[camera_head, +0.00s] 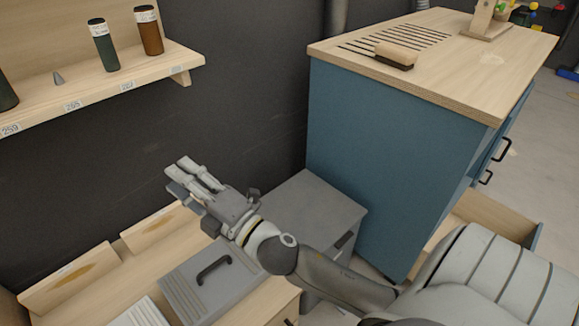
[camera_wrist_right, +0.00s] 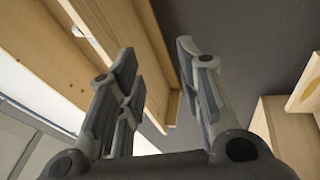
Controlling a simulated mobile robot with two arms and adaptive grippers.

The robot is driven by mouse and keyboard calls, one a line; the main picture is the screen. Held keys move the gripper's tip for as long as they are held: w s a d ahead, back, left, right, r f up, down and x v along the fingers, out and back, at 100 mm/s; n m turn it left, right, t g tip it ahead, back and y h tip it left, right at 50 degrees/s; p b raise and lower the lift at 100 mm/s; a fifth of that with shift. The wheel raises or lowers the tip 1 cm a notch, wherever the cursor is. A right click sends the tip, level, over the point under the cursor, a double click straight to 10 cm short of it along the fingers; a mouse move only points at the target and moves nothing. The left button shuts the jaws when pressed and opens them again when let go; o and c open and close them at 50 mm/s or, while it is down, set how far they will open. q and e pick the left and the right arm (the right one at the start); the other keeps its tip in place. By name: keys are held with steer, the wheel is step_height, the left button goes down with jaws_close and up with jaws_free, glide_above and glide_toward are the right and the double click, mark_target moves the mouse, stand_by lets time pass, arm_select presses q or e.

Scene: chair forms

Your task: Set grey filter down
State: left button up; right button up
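My right gripper (camera_head: 188,180) is raised in front of the dark wall, below the shelf and above the bench. In the right wrist view its two fingers (camera_wrist_right: 155,85) stand apart with nothing between them. No thing is plainly recognisable as the grey filter. A small grey cone (camera_head: 58,78) stands on the shelf, and a grey ridged case (camera_head: 190,290) with a black handle lies on the bench, both apart from the gripper. My left gripper is not in view.
The wooden shelf (camera_head: 150,81) holds a green bottle (camera_head: 104,46) and a brown bottle (camera_head: 149,30). A grey cabinet (camera_head: 310,205) stands beside the blue cabinet (camera_head: 375,150), whose top carries a brush (camera_head: 395,56). Wooden boards (camera_head: 75,280) line the bench's back.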

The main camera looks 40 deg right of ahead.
steer(key=s+d+f+m+g+h, duration=0.4)
steer(key=f+m, duration=0.3)
steer(key=f, duration=0.2)
steer(key=s+d+f+m+g+h, duration=0.35)
steer(key=f+m, duration=0.35)
steer(key=f, duration=0.3)
steer(key=s+a+f+m+g+y, duration=0.1)
steer(key=s+f+g, duration=0.3)
steer(key=s, duration=0.4)
steer(key=s+a+f+m+g+y, duration=0.1)
steer(key=s+a+f+m+g, duration=0.1)
steer(key=s+f+g, duration=0.3)
steer(key=s+f+m, duration=0.1)
steer(key=s, duration=0.3)
steer(key=shift+f, duration=0.3)
steer(key=shift+s+a, duration=0.1)
